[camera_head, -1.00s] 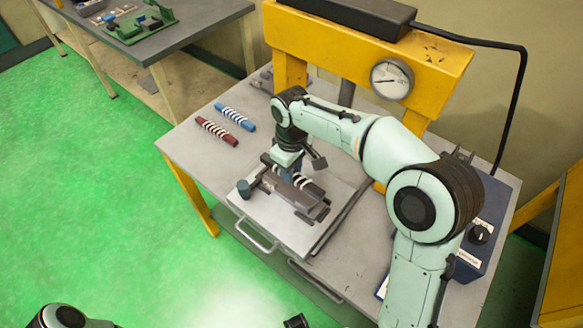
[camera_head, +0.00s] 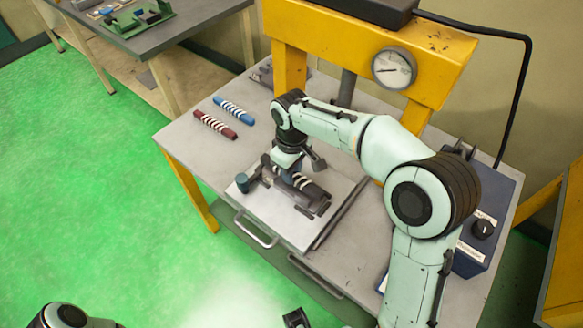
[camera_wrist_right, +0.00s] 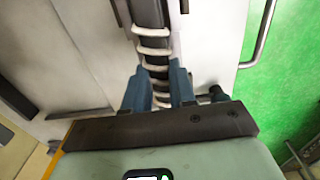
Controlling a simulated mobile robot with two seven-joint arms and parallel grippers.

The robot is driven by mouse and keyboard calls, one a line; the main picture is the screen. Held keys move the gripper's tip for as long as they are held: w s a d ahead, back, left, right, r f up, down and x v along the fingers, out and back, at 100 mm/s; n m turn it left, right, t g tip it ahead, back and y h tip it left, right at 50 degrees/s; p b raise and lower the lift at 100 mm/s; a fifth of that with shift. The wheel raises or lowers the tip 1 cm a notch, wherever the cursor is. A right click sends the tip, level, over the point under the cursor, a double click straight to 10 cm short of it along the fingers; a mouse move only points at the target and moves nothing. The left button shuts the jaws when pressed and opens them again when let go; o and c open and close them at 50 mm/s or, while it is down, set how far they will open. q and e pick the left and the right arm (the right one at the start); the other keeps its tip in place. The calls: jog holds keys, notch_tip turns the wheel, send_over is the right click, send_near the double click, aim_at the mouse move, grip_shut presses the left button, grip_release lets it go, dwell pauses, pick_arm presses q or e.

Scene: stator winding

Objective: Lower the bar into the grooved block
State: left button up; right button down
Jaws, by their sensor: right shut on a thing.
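The bar (camera_wrist_right: 149,15) is dark with white bands, and in the right wrist view it runs up the picture between the blue fingertips. My right gripper (camera_wrist_right: 158,88) is shut on it. In the head view the banded bar (camera_head: 313,188) is at the dark grooved block (camera_head: 303,208) on the metal plate, roughly lined up with its length. The gripper and wrist hide part of both. I cannot tell how deep the bar sits in the groove.
A red banded bar (camera_head: 215,125) and a blue banded bar (camera_head: 234,110) lie at the table's back left. A yellow press frame (camera_head: 345,40) with a gauge (camera_head: 394,68) stands behind. A blue control box (camera_head: 483,235) is at right. The metal plate (camera_head: 275,228) has bare room in front.

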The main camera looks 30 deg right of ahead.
jog(key=shift+f, duration=0.1)
dwell(0.3)
jog(key=shift+f+b, duration=0.5)
jog(key=shift+f, duration=0.35)
jog(key=shift+c, duration=2.3)
grip_release()
jog(key=shift+r, duration=0.1)
